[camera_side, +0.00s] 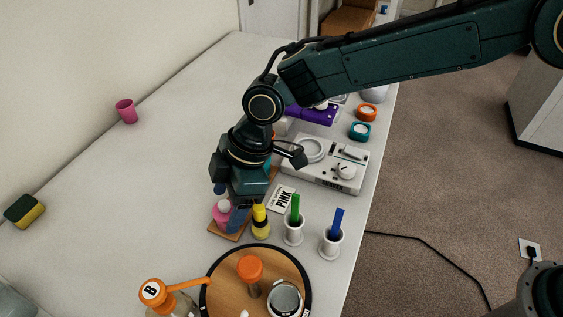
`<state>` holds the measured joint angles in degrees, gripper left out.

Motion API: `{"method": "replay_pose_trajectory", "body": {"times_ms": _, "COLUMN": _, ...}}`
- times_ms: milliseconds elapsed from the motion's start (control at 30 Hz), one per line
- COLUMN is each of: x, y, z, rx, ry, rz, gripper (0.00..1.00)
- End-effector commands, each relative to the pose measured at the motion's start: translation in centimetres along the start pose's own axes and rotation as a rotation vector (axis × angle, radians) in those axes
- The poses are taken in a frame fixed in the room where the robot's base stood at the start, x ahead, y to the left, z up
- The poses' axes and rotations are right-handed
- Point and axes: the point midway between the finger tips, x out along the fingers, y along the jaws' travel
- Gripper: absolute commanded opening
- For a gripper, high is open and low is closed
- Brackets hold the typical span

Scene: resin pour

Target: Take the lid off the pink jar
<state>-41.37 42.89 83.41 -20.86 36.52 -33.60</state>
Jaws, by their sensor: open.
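A small pink container (220,217) with a rounded pale pink top stands on a small wooden board (222,231). It is the likely pink jar, but my gripper partly covers it and I cannot tell how its lid sits. My gripper (243,206) points down just above and to the right of it. The gripper is open, its fingertips are hard to make out, and no lid shows between them. A blue item (238,220) stands right beside the pink container, partly hidden. A card reading "PINK" (281,199) lies to the right.
A yellow and black bottle (261,224) stands close by. White holders with a green stick (294,233) and a blue stick (331,243) are to the right. A round wooden turntable (226,277) is in front. A pink cup (126,111) stands far left.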

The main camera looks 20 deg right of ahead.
Motion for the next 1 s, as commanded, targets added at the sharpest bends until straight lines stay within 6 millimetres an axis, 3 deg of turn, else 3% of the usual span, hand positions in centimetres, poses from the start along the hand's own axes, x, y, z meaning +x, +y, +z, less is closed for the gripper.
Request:
{"method": "replay_pose_trajectory", "body": {"times_ms": 267, "x": -0.04, "y": 0.0, "z": -0.01, "rx": 0.0, "ry": 0.0, "rz": 0.0, "gripper": 0.68}}
{"method": "replay_pose_trajectory", "body": {"times_ms": 500, "x": -0.05, "y": 0.0, "z": -0.01, "rx": 0.0, "ry": 0.0, "rz": 0.0, "gripper": 0.23}}
{"method": "replay_pose_trajectory", "body": {"times_ms": 533, "x": -0.05, "y": 0.0, "z": -0.01, "rx": 0.0, "ry": 0.0, "rz": 0.0, "gripper": 0.21}}
{"method": "replay_pose_trajectory", "body": {"times_ms": 1000, "x": -0.34, "y": 0.02, "z": -0.15, "rx": -0.001, "ry": 0.001, "rz": 0.001, "gripper": 0.2}}
